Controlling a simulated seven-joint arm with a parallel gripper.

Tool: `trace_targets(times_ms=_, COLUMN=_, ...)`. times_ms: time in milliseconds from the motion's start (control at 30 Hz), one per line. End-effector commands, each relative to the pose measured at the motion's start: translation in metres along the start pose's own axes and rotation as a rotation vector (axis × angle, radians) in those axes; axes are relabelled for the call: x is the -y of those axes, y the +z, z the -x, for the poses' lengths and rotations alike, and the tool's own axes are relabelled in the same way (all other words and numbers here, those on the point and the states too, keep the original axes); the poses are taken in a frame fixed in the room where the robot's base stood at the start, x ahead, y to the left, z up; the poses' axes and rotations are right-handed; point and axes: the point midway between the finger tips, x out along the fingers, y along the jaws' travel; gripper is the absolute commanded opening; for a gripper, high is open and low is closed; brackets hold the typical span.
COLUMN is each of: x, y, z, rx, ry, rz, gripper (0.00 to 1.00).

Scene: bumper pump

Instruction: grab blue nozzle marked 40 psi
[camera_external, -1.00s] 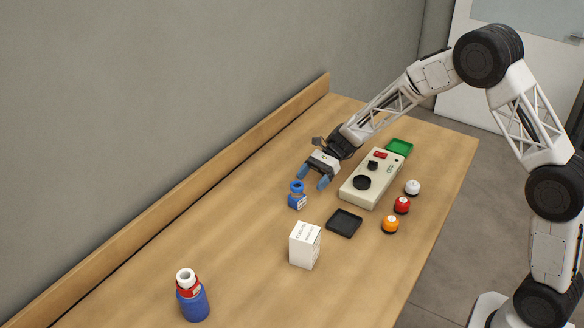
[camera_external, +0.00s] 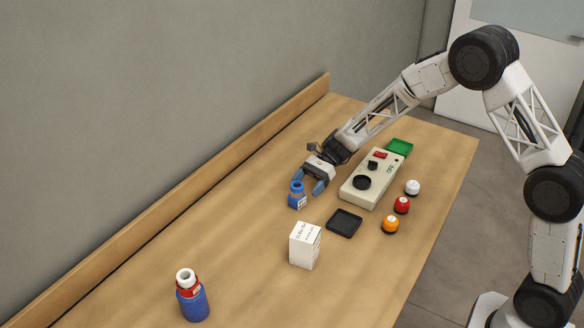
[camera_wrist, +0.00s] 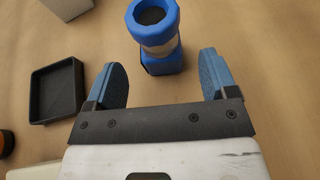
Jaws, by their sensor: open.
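The blue nozzle (camera_external: 297,196) stands upright on the table, left of the beige pump box, with a white label on its side. In the wrist view the blue nozzle (camera_wrist: 157,35) is just ahead of my fingertips, between their lines, with its dark round opening up. Its marking is too small to read. My gripper (camera_external: 311,184) is open and empty, low over the table, with its blue fingers pointed at the nozzle. In the wrist view my gripper (camera_wrist: 162,72) has its two fingers wide apart, and neither visibly touches the nozzle.
A beige pump box (camera_external: 372,180) stands right of my gripper. A black tray (camera_external: 344,223), a white carton (camera_external: 305,246), and orange (camera_external: 390,225), red (camera_external: 401,205) and white (camera_external: 412,187) knobs stand nearby. A blue-and-red bottle (camera_external: 192,296) is at front left; a green tray (camera_external: 399,147) is behind.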

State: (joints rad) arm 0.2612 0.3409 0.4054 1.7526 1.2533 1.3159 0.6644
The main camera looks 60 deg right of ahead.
Motion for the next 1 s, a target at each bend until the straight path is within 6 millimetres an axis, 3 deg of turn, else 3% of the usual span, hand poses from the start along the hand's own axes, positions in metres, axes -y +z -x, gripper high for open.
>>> trace_targets(times_ms=233, x=0.000, y=0.000, z=-0.009, rx=0.000, ry=0.001, rz=0.000, gripper=0.79)
trace_targets(times_ms=600, x=0.001, y=0.002, z=-0.047, rx=0.000, ry=0.001, rz=0.001, gripper=0.79)
trace_targets(times_ms=1000, x=0.001, y=0.002, z=-0.052, rx=0.000, ry=0.000, rz=0.000, gripper=0.79)
